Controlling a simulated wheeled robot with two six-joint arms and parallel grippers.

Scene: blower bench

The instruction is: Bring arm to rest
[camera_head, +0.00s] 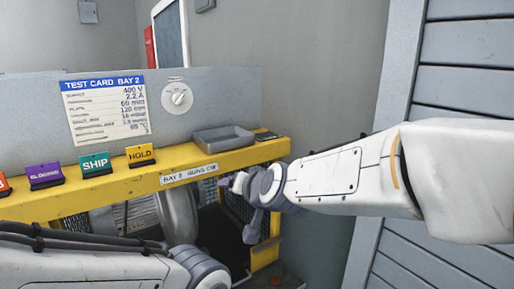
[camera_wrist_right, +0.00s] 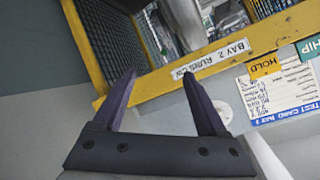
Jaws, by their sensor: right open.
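My right arm reaches in from the right in the head view. Its gripper (camera_head: 238,184) is in front of the yellow bench edge, near the "BAY 2" label (camera_head: 189,174). In the right wrist view my right gripper (camera_wrist_right: 159,75) is open, with two dark purple fingers spread apart and nothing between them. The yellow frame (camera_wrist_right: 215,62) and its label lie beyond the fingertips. My left arm crosses the lower left of the head view. Its gripper is not visible.
The yellow bench (camera_head: 110,184) carries a grey tray (camera_head: 223,139) and several tags, including a green SHIP tag (camera_head: 95,163) and an orange HOLD tag (camera_head: 140,155). A test card (camera_head: 106,109) and a dial (camera_head: 177,96) are on the back panel. Mesh guards and a silver duct (camera_head: 178,214) are below.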

